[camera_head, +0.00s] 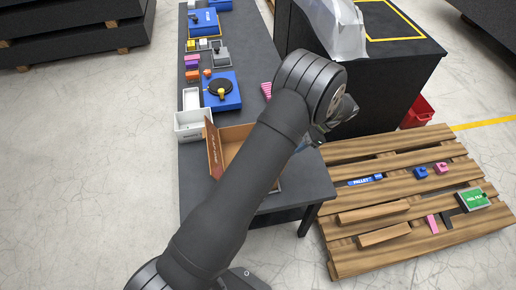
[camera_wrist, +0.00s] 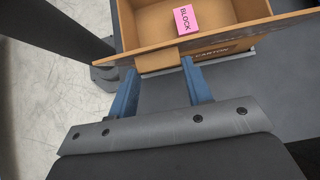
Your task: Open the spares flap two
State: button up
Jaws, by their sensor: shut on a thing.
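The open carton (camera_head: 233,137) stands on the dark table in the head view, partly hidden by my arm. One brown flap (camera_head: 213,150) with writing stands up at its left side. In the wrist view the carton (camera_wrist: 222,17) shows its tan inside, with a pink block (camera_wrist: 186,19) marked BLOCK in it. A flap (camera_wrist: 245,34) runs along the carton's near side. My gripper (camera_wrist: 159,66) is shut on a tan part of this flap, with one blue finger at each side. The fingertips are hidden behind my arm in the head view.
A white bin (camera_head: 192,126) stands just left of the carton. A blue box with a black disc (camera_head: 221,90) is farther back. A black cabinet (camera_head: 385,75) stands at the right. A wooden pallet (camera_head: 410,205) with small parts lies at lower right.

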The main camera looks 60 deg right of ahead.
jog(key=shift+f, duration=0.1)
jog(key=shift+s+d+f, duration=0.45)
jog(key=shift+d+f, duration=0.05)
jog(key=o, duration=0.6)
jog(key=shift+r, duration=0.1)
jog(key=shift+v, duration=2.45)
jog(key=shift+w+a+f, duration=0.65)
jog(key=shift+w+a, duration=0.2)
jog(key=shift+w+a+f, duration=0.65)
jog(key=shift+w+a, duration=0.15)
